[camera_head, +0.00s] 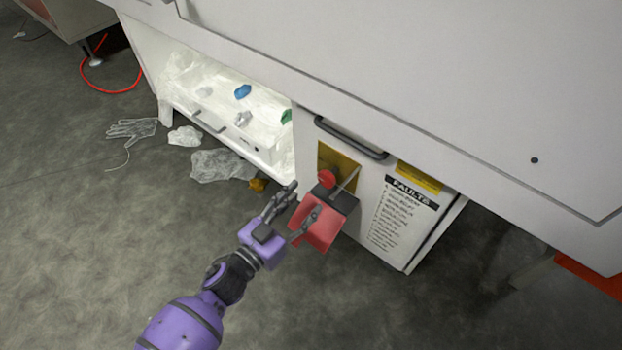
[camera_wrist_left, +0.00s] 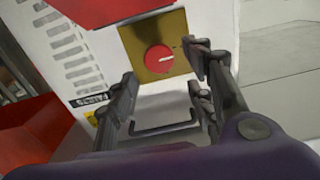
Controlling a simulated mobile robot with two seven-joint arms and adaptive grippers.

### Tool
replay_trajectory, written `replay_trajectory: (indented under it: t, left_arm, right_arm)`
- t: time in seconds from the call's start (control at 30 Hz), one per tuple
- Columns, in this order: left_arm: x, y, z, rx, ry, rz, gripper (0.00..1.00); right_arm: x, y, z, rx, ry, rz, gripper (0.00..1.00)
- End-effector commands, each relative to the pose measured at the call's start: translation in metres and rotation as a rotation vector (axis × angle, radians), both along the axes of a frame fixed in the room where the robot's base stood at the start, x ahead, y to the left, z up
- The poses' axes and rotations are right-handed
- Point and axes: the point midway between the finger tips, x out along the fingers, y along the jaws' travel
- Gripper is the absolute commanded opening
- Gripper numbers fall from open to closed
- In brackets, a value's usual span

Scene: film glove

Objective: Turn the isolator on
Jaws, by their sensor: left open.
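The isolator is a round red knob (camera_head: 326,178) on a yellow plate (camera_head: 344,162) on the grey cabinet's front. In the left wrist view, the knob (camera_wrist_left: 158,59) shows a pale mark on its right side, and its plate (camera_wrist_left: 190,35) is brassy. My left gripper (camera_head: 299,204) is open and empty, its fingers pointing toward the knob. In the left wrist view, the knob appears beyond the open fingers (camera_wrist_left: 163,72), apart from them. My right gripper is not in view.
A red box-like part (camera_head: 318,230) juts out just below the knob. A dark bar handle (camera_head: 350,140) is above the plate, and a FAULTS notice (camera_head: 405,210) is to the right. An open bay (camera_head: 215,105) at left holds crumpled film; a clear glove (camera_head: 133,129) lies on the floor.

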Motion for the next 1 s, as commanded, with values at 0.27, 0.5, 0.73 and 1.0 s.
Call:
replay_trajectory:
  t: [0.27,0.5,0.73,1.0]
  left_arm:
    - [0.018,-0.019,0.003,-0.050,0.013,-0.019,0.48]
    - [0.048,-0.041,0.002,-0.049,0.015,-0.017,0.48]
    - [0.060,-0.050,0.003,-0.047,0.016,-0.016,0.48]
    - [0.060,-0.050,0.004,-0.047,0.016,-0.015,0.43]
  right_arm:
    - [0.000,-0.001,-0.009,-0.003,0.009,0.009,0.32]
    - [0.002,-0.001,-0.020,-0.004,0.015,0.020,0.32]
    - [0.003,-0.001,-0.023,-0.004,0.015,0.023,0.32]
    - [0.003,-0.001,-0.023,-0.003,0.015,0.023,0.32]
